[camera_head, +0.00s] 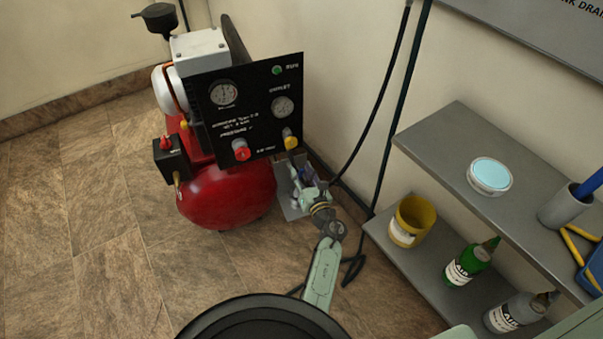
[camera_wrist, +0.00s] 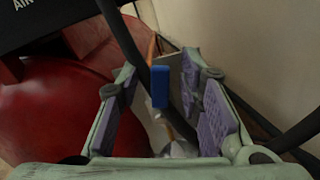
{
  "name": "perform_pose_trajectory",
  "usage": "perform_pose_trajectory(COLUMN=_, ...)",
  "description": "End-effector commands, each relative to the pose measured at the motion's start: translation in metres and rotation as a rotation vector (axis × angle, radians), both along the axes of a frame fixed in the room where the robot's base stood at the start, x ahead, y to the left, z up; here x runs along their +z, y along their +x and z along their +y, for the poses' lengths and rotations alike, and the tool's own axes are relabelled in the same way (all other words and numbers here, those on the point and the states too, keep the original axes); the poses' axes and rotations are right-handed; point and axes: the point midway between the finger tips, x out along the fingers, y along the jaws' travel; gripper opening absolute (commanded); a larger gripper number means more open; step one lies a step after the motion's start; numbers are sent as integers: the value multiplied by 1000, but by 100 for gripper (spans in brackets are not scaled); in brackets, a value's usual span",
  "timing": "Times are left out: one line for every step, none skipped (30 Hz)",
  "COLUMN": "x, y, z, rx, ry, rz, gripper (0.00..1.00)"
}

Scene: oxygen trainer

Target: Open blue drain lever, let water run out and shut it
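The blue lever (camera_wrist: 160,88) stands upright in the wrist view, in the gap between my fingers. My gripper (camera_wrist: 163,110) is open, with a purple pad on each side and clear space between the pads and the lever. In the head view my gripper (camera_head: 307,187) is low beside the right end of the red tank (camera_head: 225,195). There the gripper and arm largely hide the drain area, and I cannot make out the lever clearly. I cannot tell whether water is flowing.
The compressor's black gauge panel (camera_head: 250,106) rises above the tank. Black hoses (camera_head: 388,110) run down the wall close to my arm. On the right, a grey shelf (camera_head: 480,140) has bottles and a yellow cup (camera_head: 411,221) on its lower board. The floor at left is clear.

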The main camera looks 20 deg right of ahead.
Motion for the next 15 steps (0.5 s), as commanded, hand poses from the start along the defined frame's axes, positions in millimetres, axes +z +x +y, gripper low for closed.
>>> perform_pose_trajectory(x=-1, y=1, z=0, rx=0, ry=1, rz=1, gripper=33)
perform_pose_trajectory(x=0, y=2, z=0, rx=0, ry=1, rz=1, gripper=33)
perform_pose_trajectory(x=0, y=2, z=0, rx=0, ry=1, rz=1, gripper=33)
perform_pose_trajectory(x=0, y=2, z=0, rx=0, ry=1, rz=1, gripper=33)
perform_pose_trajectory(x=0, y=2, z=0, rx=0, ry=1, rz=1, gripper=33)
perform_pose_trajectory(x=0, y=2, z=0, rx=0, ry=1, rz=1, gripper=33)
perform_pose_trajectory(x=0, y=2, z=0, rx=0, ry=1, rz=1, gripper=33)
perform_pose_trajectory(x=0, y=2, z=0, rx=0, ry=1, rz=1, gripper=33)
perform_pose_trajectory(x=0, y=2, z=0, rx=0, ry=1, rz=0, gripper=32)
perform_pose_trajectory(x=0, y=2, z=0, rx=0, ry=1, rz=0, gripper=30)
perform_pose_trajectory(x=0, y=2, z=0, rx=0, ry=1, rz=0, gripper=28)
perform_pose_trajectory(x=0, y=2, z=0, rx=0, ry=1, rz=0, gripper=25)
perform_pose_trajectory(x=0, y=2, z=0, rx=0, ry=1, rz=0, gripper=23)
perform_pose_trajectory(x=0, y=2, z=0, rx=0, ry=1, rz=0, gripper=21)
perform_pose_trajectory(x=0, y=2, z=0, rx=0, ry=1, rz=0, gripper=19)
